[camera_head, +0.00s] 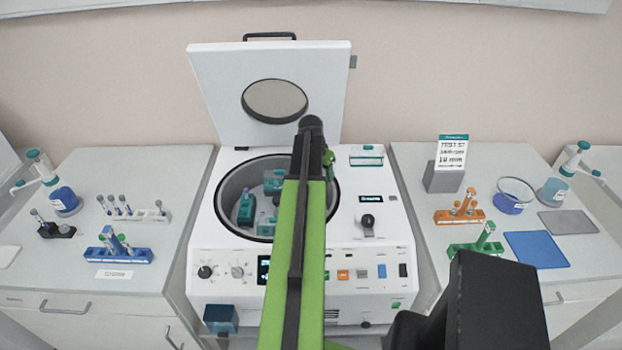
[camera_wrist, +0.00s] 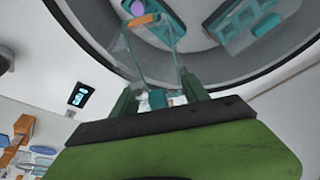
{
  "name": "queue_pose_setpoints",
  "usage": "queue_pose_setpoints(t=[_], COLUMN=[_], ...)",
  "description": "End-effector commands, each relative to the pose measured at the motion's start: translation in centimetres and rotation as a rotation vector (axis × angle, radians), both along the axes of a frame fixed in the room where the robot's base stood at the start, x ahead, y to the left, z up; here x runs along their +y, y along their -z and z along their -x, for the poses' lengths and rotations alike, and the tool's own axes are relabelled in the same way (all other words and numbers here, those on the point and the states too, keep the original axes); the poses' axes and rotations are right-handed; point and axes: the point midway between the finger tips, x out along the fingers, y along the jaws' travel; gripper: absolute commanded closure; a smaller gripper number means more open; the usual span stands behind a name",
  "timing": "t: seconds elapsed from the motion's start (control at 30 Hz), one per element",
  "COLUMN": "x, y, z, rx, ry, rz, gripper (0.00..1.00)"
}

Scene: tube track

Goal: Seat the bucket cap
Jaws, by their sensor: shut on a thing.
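The white centrifuge (camera_head: 215,262) stands open, with teal buckets (camera_head: 246,208) inside its round bowl. My arm crosses the bowl and hides its right part. My gripper (camera_wrist: 158,98) is shut on a clear bucket cap (camera_wrist: 150,52) with a teal part between the fingers. The cap is over the bowl in the wrist view; I cannot tell its height above the buckets. A teal bucket (camera_wrist: 235,38) lies to its right, and a purple-topped tube (camera_wrist: 138,7) shows just beyond it. In the head view my gripper (camera_head: 328,160) is mostly hidden by the arm.
The raised lid (camera_head: 215,85) stands behind the bowl. Another clear, teal-edged cap (camera_head: 366,156) lies on the deck at the right. Tube racks (camera_head: 120,257) stand on the left bench; orange (camera_head: 459,217) and green (camera_head: 474,248) racks stand on the right bench.

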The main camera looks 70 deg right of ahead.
Motion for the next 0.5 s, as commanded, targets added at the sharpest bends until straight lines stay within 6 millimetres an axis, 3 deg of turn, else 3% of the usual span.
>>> queue_pose_setpoints(t=[0.03, 0.2, 0.33, 0.5], x=[1.1, 2.6, 3.1, 3.1], y=[0.2, 0.4, 0.4, 0.5], z=[-0.4, -2.2, -2.7, -2.8], rx=[-0.002, 0.000, 0.001, 0.002], ry=[-0.125, -0.484, -0.602, -0.622], rz=[0.002, 0.004, 0.004, 0.004], gripper=[0.86, 0.86, 0.86, 0.86])
